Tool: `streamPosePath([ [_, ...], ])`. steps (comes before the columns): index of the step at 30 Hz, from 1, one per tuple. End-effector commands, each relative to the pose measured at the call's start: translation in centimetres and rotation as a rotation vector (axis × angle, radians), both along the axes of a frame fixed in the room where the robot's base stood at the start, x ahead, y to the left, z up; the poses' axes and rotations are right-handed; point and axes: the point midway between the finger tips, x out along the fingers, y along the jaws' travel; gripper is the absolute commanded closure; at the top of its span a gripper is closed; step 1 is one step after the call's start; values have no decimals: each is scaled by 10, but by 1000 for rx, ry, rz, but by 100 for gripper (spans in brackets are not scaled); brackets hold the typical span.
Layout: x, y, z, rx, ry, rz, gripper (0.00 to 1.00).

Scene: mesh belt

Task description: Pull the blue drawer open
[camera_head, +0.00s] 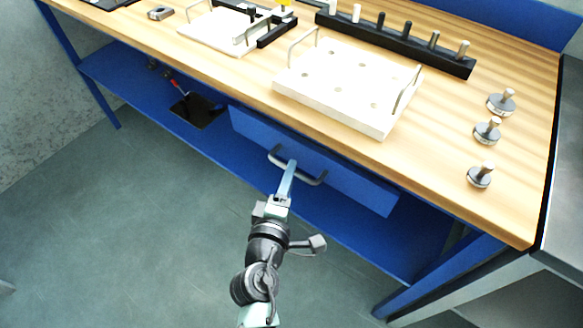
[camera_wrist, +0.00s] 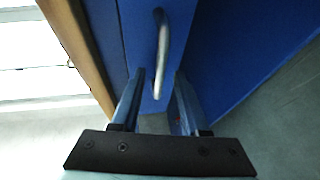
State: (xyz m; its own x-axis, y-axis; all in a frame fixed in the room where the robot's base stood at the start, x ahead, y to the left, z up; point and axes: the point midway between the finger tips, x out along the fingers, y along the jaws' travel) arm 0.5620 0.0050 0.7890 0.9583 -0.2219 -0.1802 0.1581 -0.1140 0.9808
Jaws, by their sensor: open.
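The blue drawer (camera_head: 348,180) hangs under the wooden tabletop and looks shut or nearly so; I cannot tell exactly. Its grey bar handle (camera_head: 313,181) runs across the middle of the drawer front. My gripper (camera_head: 289,168) is at the left part of the handle in the head view. In the wrist view the handle (camera_wrist: 161,55) rises between and beyond the open fingers of my gripper (camera_wrist: 159,78), in front of the blue drawer front (camera_wrist: 190,25). No grip on the handle shows, and contact cannot be told.
The wooden workbench (camera_head: 230,85) holds a white tray with handles (camera_head: 345,85), a black rack with pegs (camera_head: 395,42) and several round metal knobs (camera_head: 487,132). A blue lower shelf (camera_head: 345,225) lies below, with a black item (camera_head: 196,109). The floor (camera_head: 130,220) in front is clear.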

Motion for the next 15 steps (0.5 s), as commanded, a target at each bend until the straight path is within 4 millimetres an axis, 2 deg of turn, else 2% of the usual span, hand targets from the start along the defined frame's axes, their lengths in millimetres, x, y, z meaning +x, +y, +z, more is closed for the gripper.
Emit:
streamPosePath([
  [1, 8, -2, -1, -1, -2, -1, 55],
  [6, 21, -6, -4, 0, 0, -2, 55],
  [15, 25, -6, -5, 1, 0, -1, 55],
])
